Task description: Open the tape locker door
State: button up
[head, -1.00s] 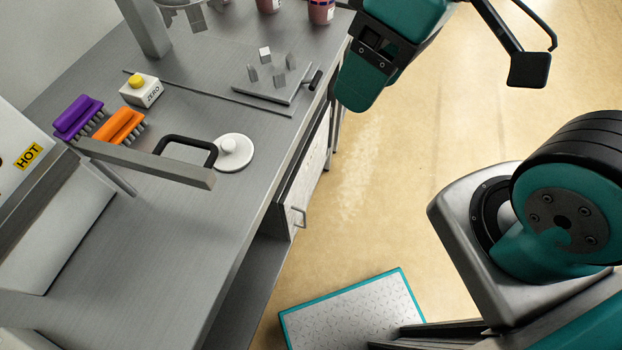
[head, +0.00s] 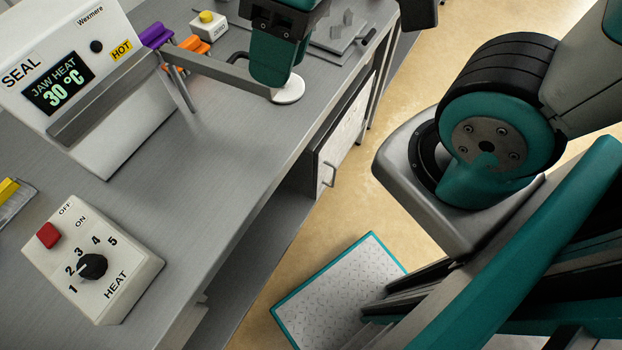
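The pale door (head: 346,130) under the right side of the bench, which I take as the tape locker door, looks shut. No label on it can be read. Its small grey bar handle (head: 328,173) stands out from its near lower part. The teal end of my arm, with my gripper (head: 282,50), is at the top middle, cut off by the picture's edge. It appears above the bench top, up and left of the handle, and apart from it. The fingers cannot be made out clearly, so their opening is unclear.
A metal bar (head: 225,78) juts across the bench. A teal-edged platform (head: 335,290) lies on the floor. Floor before the door is open.

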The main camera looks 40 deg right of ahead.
aim_at(330, 152)
jog(key=u, duration=0.05)
jog(key=k, duration=1.15)
jog(key=u, duration=0.1)
